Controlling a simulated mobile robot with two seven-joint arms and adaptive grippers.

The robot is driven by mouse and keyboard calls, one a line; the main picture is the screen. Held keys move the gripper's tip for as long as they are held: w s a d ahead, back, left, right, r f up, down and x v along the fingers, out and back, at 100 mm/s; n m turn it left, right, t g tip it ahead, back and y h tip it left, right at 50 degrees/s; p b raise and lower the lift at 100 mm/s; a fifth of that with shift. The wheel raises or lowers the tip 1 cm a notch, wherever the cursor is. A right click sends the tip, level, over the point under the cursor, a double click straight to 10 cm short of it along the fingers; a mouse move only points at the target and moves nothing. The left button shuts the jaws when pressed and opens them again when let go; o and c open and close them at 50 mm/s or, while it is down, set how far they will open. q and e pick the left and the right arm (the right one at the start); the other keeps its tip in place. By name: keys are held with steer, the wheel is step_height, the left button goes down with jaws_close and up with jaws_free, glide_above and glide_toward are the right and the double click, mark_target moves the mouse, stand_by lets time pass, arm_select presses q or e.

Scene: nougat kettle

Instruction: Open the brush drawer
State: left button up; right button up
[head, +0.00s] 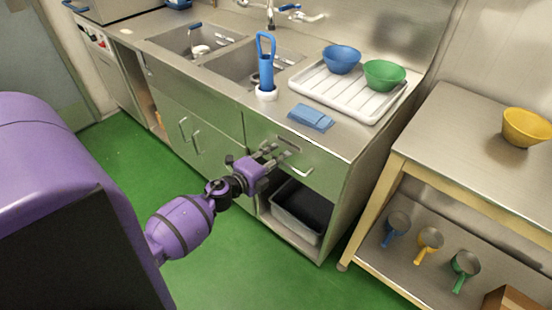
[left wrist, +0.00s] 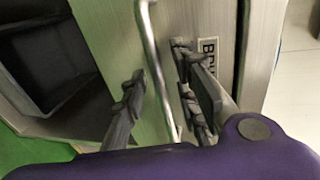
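The brush drawer (head: 322,176) is a steel front under the right end of the counter, and looks flush with the cabinet. Its label (left wrist: 208,58), partly covered by a finger, reads "BRU" in the left wrist view. Its bar handle (head: 299,170) also shows in the left wrist view (left wrist: 153,45). My left gripper (head: 279,160) is at the drawer front. In the left wrist view its two fingers (left wrist: 160,65) are apart, one on each side of the bar, with a gap on the left side. Whether the right finger touches the bar is unclear. My right gripper is out of view.
Below the drawer is an open shelf with a dark-lined grey bin (head: 300,210). On the counter are a blue cloth (head: 311,117), a brush in a holder (head: 266,75) and a drying rack (head: 345,97) with bowls. A side table (head: 465,135) stands to the right. Green floor in front is clear.

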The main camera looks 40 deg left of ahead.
arm_select(q)
jaws_close()
steer(key=f+b+v, duration=0.1)
steer(key=f+v, duration=0.2)
steer(key=v, duration=1.3)
steer(key=s+f+b+v, duration=0.1)
steer(key=f+v, duration=0.2)
steer(key=v, duration=1.3)
steer(key=shift+s+a+f, duration=0.25)
steer(key=shift+a, duration=0.1)
jaws_free()
